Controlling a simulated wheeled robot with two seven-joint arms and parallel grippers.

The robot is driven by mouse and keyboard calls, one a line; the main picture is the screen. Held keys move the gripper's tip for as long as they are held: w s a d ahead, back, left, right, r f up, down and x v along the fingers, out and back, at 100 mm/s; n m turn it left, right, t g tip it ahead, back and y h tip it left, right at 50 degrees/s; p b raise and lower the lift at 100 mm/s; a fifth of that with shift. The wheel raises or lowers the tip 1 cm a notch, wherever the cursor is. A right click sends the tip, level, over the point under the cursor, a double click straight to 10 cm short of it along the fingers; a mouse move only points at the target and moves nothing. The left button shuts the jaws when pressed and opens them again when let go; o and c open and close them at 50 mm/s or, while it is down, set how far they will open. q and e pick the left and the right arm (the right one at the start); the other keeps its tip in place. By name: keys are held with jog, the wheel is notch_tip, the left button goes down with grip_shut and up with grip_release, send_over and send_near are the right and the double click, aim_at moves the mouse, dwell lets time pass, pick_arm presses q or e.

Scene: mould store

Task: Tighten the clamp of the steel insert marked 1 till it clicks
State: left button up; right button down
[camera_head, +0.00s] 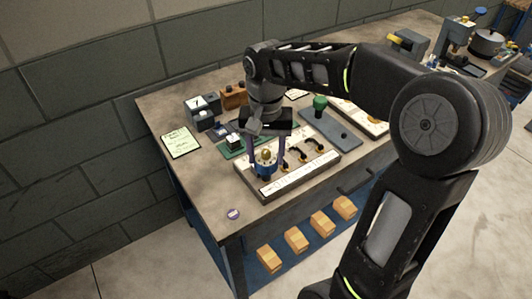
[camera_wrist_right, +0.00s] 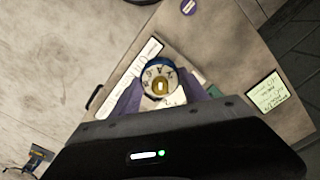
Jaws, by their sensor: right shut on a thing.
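My right gripper (camera_head: 265,158) reaches down from above, shut on a round blue-rimmed dial with a brass centre (camera_head: 264,168). In the right wrist view, the dial's pale face (camera_wrist_right: 158,74) carries marks around a brass middle (camera_wrist_right: 160,87), between the two purple-grey fingers (camera_wrist_right: 160,98). The dial is at the left end of a long pale tray (camera_head: 307,178) that also holds several dark curved handles (camera_head: 299,153). The figures on the dial and tray are too small to read. I cannot tell which part is the steel insert marked 1. My left gripper is not in view.
A green board with a small block (camera_head: 233,141) lies behind the tray, with grey blocks (camera_head: 200,112) beyond. A green-knobbed piece (camera_head: 320,103) stands on a grey plate. A pale green note (camera_head: 181,142) and a small purple disc (camera_head: 233,213) lie on the bench; its front left is mostly clear.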

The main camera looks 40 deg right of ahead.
jog(key=shift+m, duration=0.8)
jog(key=shift+f+m, duration=0.15)
jog(key=shift+m, duration=0.65)
jog(key=shift+s+f+m, duration=0.1)
jog(key=shift+m, duration=0.8)
